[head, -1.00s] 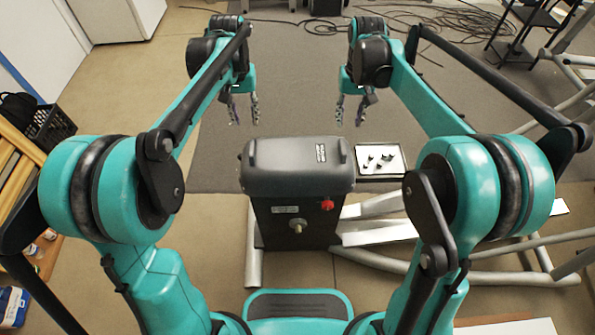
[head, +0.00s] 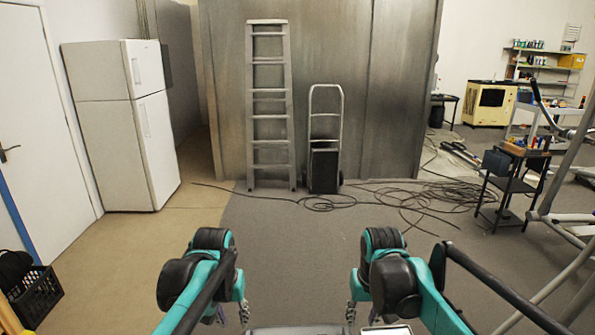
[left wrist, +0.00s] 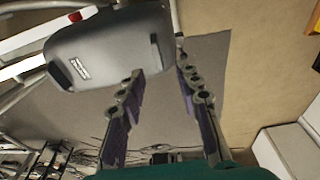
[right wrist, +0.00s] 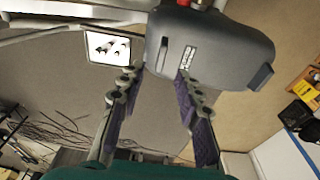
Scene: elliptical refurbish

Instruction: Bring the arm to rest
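My left gripper (head: 232,311) hangs at the bottom of the head view, left of centre. In the left wrist view its two fingers (left wrist: 160,75) stand apart with nothing between them, near the dark grey housing (left wrist: 112,45). The housing's top edge (head: 298,330) just shows between the arms in the head view.
A white tray with small dark parts (right wrist: 108,48) lies beside the housing. A fridge (head: 122,125), ladder (head: 268,105) and hand truck (head: 324,140) stand at the back. Cables (head: 410,200) lie on the carpet. A black cart (head: 510,185) and metal frame (head: 560,240) are at right. The middle carpet is clear.

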